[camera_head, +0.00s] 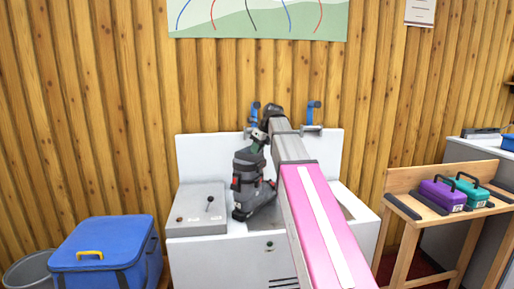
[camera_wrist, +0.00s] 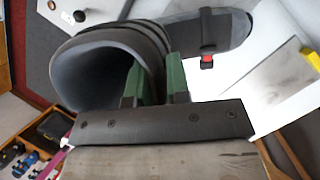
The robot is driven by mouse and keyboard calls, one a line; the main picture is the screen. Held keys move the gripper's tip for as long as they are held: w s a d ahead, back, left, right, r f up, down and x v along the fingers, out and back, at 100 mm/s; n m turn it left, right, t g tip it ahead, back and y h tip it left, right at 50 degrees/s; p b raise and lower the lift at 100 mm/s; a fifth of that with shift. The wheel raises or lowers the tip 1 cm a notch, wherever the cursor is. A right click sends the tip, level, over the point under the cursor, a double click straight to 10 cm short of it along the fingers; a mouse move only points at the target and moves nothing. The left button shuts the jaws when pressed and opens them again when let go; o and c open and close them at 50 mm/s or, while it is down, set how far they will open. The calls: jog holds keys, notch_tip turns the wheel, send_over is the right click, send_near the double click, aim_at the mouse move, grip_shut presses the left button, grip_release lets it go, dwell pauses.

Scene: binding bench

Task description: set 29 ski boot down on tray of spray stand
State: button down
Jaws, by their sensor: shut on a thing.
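A dark grey ski boot (camera_head: 247,182) with red buckle parts hangs upright at the end of my arm, in front of the white stand (camera_head: 215,247) in the head view. My gripper (camera_head: 259,146) is shut on the upper rim of the boot's cuff. In the wrist view the green fingers of my gripper (camera_wrist: 155,82) pinch the cuff wall of the boot (camera_wrist: 190,35), with the open cuff at left and the toe at right. A flat grey plate (camera_wrist: 268,88), perhaps the tray, lies in the white top. I cannot tell whether the sole touches anything. No number is readable.
A grey control box (camera_head: 197,212) with a lever is left of the boot. Blue clamps (camera_head: 313,116) stand at the back panel. A blue cooler (camera_head: 103,255) is at left. A wooden bench (camera_head: 425,213) with a purple case (camera_head: 442,195) and a teal case (camera_head: 468,190) is at right.

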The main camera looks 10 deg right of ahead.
jog(key=c, duration=1.1)
grip_release()
jog(key=shift+f, duration=0.1)
